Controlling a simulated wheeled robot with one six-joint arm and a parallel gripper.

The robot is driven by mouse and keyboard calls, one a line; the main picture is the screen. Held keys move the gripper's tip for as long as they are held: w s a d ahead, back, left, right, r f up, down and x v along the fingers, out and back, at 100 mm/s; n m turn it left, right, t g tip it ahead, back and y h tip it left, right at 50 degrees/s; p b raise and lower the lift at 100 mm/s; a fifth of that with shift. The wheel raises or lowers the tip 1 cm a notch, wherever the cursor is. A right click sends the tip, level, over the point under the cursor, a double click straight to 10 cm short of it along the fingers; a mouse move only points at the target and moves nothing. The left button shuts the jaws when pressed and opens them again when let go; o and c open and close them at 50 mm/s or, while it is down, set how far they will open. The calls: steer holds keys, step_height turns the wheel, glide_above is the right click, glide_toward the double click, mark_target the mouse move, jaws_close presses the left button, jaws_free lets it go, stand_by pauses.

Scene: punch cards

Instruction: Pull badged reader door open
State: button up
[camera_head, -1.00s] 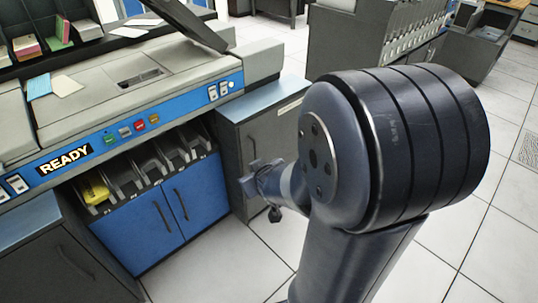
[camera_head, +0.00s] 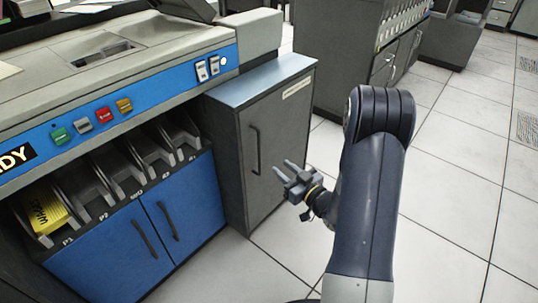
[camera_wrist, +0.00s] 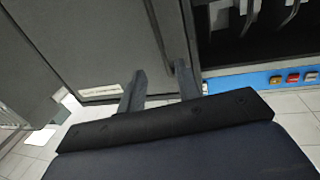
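The dark grey door (camera_head: 284,150) is on the front of the grey cabinet at the right end of the reader. It carries a pale label (camera_head: 297,88) at its upper right and an upright bar handle (camera_head: 255,150) at its left. The door looks closed. My gripper (camera_head: 280,170) is in front of the door, just right of and below the handle, with its two fingers apart and nothing between them. The wrist view shows the fingers (camera_wrist: 160,68) spread before the grey door surface (camera_wrist: 90,40). Contact with the handle cannot be seen.
Blue double doors (camera_head: 185,215) with two handles are to the left, below card bins with a yellow card stack (camera_head: 44,211). The blue button panel (camera_head: 140,95) runs above. Another grey cabinet (camera_head: 355,60) stands behind. The white tiled floor (camera_head: 450,190) is open at right.

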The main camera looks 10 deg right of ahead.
steer(key=b+x, duration=0.1)
steer(key=x, duration=0.9)
steer(key=shift+b, duration=0.35)
steer(key=shift+a, duration=0.1)
steer(key=shift+c, duration=0.3)
jaws_close()
